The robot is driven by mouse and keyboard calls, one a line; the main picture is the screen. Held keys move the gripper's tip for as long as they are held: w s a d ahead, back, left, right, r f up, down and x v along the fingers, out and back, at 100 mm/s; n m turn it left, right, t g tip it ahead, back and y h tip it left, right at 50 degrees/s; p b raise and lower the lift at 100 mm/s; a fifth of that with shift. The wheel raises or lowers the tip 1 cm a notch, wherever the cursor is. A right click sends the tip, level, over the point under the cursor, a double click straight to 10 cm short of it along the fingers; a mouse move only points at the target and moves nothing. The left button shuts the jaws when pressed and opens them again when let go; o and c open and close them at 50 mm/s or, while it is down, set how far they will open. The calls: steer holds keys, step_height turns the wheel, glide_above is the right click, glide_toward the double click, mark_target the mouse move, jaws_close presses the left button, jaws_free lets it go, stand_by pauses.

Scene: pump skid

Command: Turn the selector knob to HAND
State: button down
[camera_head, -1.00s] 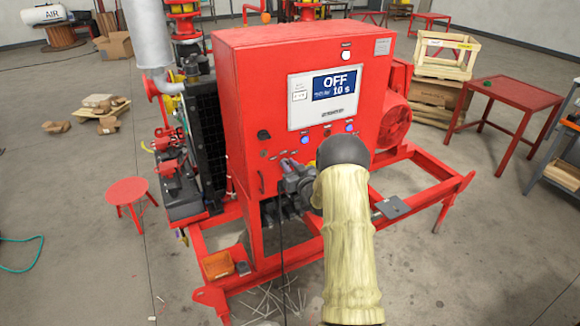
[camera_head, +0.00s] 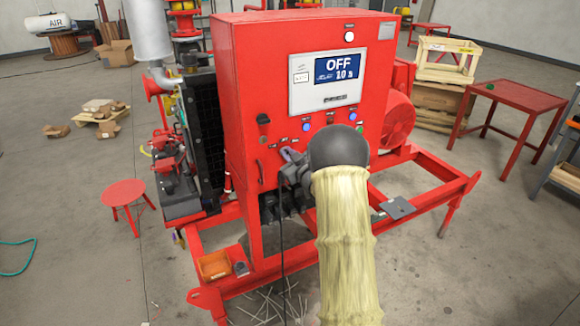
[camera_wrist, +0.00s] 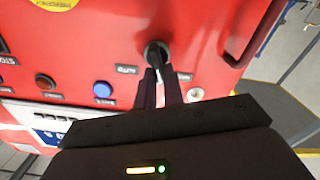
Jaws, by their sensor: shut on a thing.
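The selector knob (camera_wrist: 156,52) is a small black knob on the red panel in the wrist view. My gripper (camera_wrist: 160,74) is shut on it, with its two dark fingers close together at the knob's lower part. An AUTO label (camera_wrist: 126,69) is to the knob's left in this view. Another label (camera_wrist: 185,77) is to its right, partly behind a finger and not readable. In the head view my gripper (camera_head: 286,157) is at the front of the red control cabinet (camera_head: 262,100), and the knob is hidden. The display (camera_head: 335,70) reads OFF.
In the wrist view a blue button (camera_wrist: 103,90), a red-brown button (camera_wrist: 45,82) and a STOP label (camera_wrist: 4,60) are on the left. The red skid frame (camera_head: 430,200) extends around the cabinet's base.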

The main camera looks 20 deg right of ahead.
steer(key=n+b, duration=0.2)
steer(key=b, duration=0.1)
steer(key=n+b, duration=0.1)
steer(key=b, duration=0.3)
steer(key=f+n+b, duration=0.1)
steer(key=n+b, duration=0.1)
steer(key=b, duration=0.1)
steer(key=shift+a+n+b, duration=0.3)
steer(key=shift+r, duration=0.1)
steer(key=c, duration=1.5)
jaws_free()
steer(key=shift+r, duration=0.1)
steer(key=s+b, duration=0.4)
steer(key=s, duration=1.3)
steer(key=shift+s+d+b, duration=0.2)
steer(key=shift+d+b, duration=0.15)
steer(key=shift+b, duration=0.05)
